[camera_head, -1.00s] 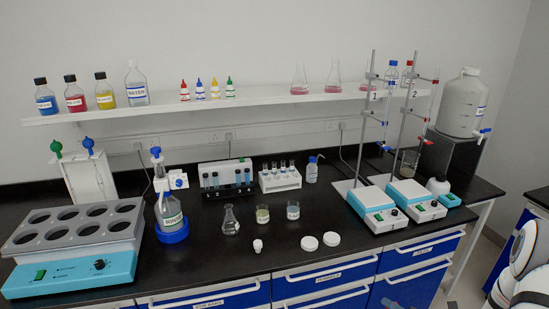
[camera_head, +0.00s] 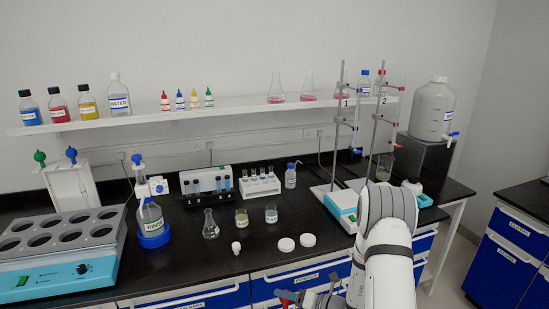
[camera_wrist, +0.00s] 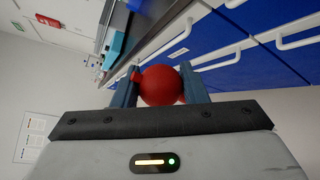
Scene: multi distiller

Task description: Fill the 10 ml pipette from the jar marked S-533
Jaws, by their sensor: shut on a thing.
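My gripper (camera_wrist: 160,88) is shut on a round red bulb (camera_wrist: 161,84), seen between its two blue-grey fingers in the wrist view. No pipette stem shows there. In the head view my gripper (camera_head: 298,298) is low at the bottom edge, in front of the drawers, with a bit of red at it. Two small open jars stand on the bench: one with yellowish contents (camera_head: 241,218) and one with greyish contents (camera_head: 271,214). Their labels are too small to read. A white stand (camera_head: 70,188) at the left holds pipettes with a green and a blue bulb.
Two white lids (camera_head: 286,244) and a conical flask (camera_head: 210,225) are near the jars. A tube rack (camera_head: 260,187) stands behind them. Two burette stands (camera_head: 345,130) and my arm crowd the right. The front bench strip is mostly clear.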

